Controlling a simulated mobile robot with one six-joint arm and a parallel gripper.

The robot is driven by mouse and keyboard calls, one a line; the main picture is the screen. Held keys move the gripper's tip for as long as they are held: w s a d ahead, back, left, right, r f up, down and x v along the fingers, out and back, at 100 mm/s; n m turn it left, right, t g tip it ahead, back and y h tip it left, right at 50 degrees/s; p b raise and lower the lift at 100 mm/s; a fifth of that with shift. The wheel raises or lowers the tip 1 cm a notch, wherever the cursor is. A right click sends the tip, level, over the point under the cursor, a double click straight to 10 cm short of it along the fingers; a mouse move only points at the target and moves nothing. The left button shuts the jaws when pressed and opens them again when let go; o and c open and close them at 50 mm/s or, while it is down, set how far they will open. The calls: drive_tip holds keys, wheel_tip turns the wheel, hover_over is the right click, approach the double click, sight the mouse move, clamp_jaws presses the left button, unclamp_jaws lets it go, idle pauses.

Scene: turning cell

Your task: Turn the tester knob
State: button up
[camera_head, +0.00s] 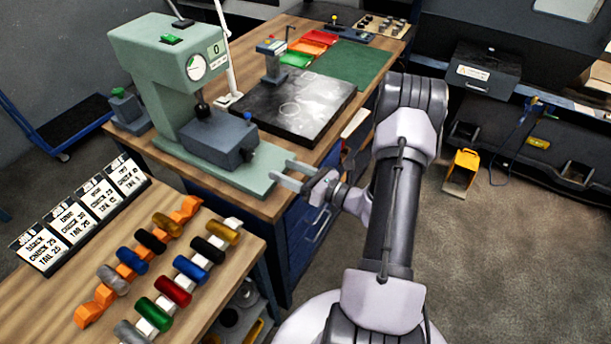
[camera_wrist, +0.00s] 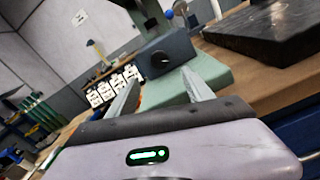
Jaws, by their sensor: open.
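The tester (camera_head: 160,80) is a pale green machine with a round dial gauge (camera_head: 195,67) and a small display reading 0, standing on the wooden bench. A dark grey block (camera_head: 215,138) sits on its green base. In the wrist view, a round black knob (camera_wrist: 160,58) shows on the face of this block (camera_wrist: 178,45). My gripper (camera_head: 279,169) is open and empty at the right end of the tester's base. In the wrist view, my gripper (camera_wrist: 160,76) points toward the knob, which lies between the fingertips in the picture, apart from them.
A dark surface plate (camera_head: 310,105) lies behind the tester base, with a small stand (camera_head: 272,65) on it. A front table (camera_head: 45,310) holds several coloured cylinders on racks and a row of label cards (camera_head: 85,210).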

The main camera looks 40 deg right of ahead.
drive_tip(key=v, duration=0.7)
drive_tip(key=shift+p, duration=0.3)
idle(0.6)
